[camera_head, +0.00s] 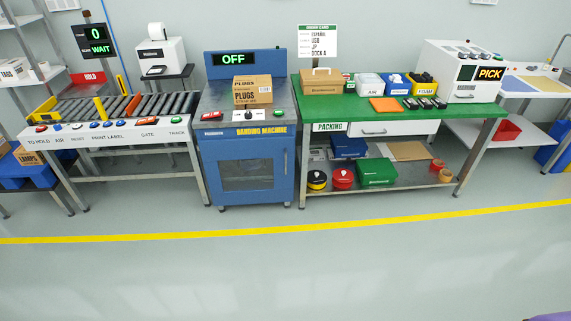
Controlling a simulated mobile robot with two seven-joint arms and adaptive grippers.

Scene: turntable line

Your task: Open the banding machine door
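The banding machine (203,120) is a blue cabinet in the middle left of the head view, with a grey top and a yellow "BANDING MACHINE" label. Its front door (246,146) is blue with a dark window (246,176) and looks shut. A thin upright handle (285,161) sits near the door's right edge. The display (233,59) above reads "OFF". A brown "PLUGS" box (252,90) stands on the machine's top, behind a row of controls. Neither of my grippers is in view.
A roller conveyor (120,137) stands left of the machine. A green packing table (360,108) stands close on its right, with its leg near the door's right side. The grey floor in front is clear, crossed by a yellow line (280,228).

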